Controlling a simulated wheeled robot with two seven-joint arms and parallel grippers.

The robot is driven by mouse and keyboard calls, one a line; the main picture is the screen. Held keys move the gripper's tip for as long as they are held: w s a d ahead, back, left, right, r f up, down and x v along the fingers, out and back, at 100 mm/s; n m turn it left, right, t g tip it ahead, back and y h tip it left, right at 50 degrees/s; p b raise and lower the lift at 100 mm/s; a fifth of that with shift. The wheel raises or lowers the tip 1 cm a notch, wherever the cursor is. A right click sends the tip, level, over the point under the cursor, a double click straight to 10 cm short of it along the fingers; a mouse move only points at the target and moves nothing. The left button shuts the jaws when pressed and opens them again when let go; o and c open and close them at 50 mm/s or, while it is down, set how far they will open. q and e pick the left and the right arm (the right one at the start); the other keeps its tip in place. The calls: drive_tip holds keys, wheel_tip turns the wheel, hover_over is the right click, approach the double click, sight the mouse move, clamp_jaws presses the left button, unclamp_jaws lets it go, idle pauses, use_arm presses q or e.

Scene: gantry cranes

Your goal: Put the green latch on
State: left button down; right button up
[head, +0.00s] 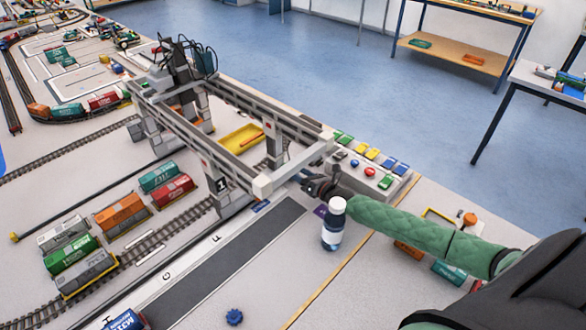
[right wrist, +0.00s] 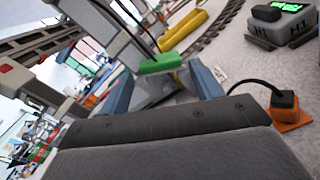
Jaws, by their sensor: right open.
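A green piece (right wrist: 162,63), which looks like the latch, lies against a grey crane part in the right wrist view. My right gripper (right wrist: 162,84) is open, its two blue fingers on either side of the view with the green piece beyond and between them. I cannot tell whether they touch it. In the head view my right gripper (head: 312,184) is beside the near right corner of the gantry crane (head: 262,186), and the green piece is not clearly seen there. My left gripper is out of view.
A control panel with coloured buttons (head: 368,163) stands just behind my right gripper. A blue bottle with white cap (head: 333,225) stands close in front of my right forearm. Several toy containers (head: 122,212) and rails fill the left. An orange block with black plug (right wrist: 288,110) shows in the right wrist view.

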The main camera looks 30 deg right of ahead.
drive_tip(key=shift+x, duration=0.85)
drive_tip(key=shift+w+a, duration=0.2)
drive_tip(key=shift+w, duration=0.3)
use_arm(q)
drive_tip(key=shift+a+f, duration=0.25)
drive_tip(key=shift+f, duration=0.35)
use_arm(e)
drive_tip(key=shift+w+a, duration=0.15)
drive_tip(key=shift+w, duration=0.1)
drive_tip(key=c, duration=0.7)
use_arm(q)
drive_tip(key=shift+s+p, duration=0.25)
drive_tip(key=shift+p, duration=0.05)
use_arm(e)
drive_tip(key=shift+c, duration=0.2)
